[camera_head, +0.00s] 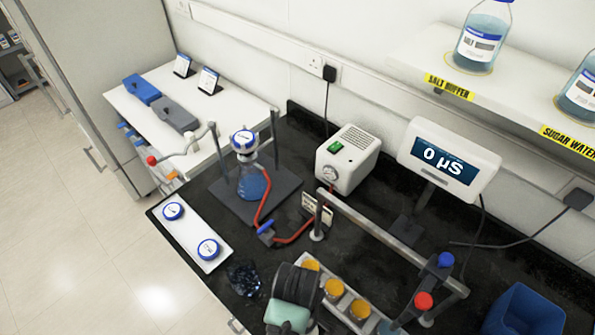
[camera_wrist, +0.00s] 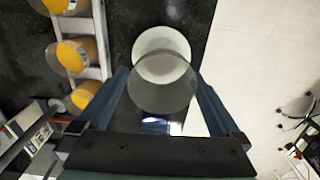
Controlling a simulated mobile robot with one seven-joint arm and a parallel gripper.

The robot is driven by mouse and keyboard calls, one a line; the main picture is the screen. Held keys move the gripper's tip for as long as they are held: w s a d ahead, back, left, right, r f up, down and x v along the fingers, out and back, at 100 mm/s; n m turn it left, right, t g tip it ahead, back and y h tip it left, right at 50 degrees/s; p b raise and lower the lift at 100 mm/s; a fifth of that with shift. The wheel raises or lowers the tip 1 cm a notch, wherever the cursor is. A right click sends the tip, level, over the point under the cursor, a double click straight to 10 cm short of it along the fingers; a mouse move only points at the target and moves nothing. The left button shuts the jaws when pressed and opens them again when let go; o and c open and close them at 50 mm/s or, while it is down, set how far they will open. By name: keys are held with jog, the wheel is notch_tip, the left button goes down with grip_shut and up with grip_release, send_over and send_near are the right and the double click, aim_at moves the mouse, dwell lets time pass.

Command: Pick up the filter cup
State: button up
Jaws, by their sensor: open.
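The filter cup (camera_wrist: 160,80) appears in the wrist view as a pale round cup with a translucent grey disc overlapping it. It stands over the black bench, between the two fingers of my gripper (camera_wrist: 164,92). The fingers are spread open on either side, and I see no clear contact; its height relative to the fingertips is hard to judge. In the head view a clear, glossy object (camera_head: 244,278) beside the white tray looks like the same cup. My arm's end shows at the bottom of that view, but its fingertips cannot be made out.
A rack (camera_head: 350,300) with several orange-filled columns stands close on the right. A white tray (camera_head: 190,236) with two blue-lidded items lies at the bench's front edge. A flask (camera_head: 252,182) with red tubing stands behind. The floor drops away beyond the edge.

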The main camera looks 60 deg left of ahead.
jog(key=shift+d+f+p, duration=0.15)
jog(key=shift+f+p, duration=0.1)
jog(key=shift+f, duration=0.85)
jog(key=shift+d+f+p, duration=0.1)
jog(key=shift+f+p, duration=0.1)
jog(key=shift+f, duration=0.9)
jog(key=c, duration=1.2)
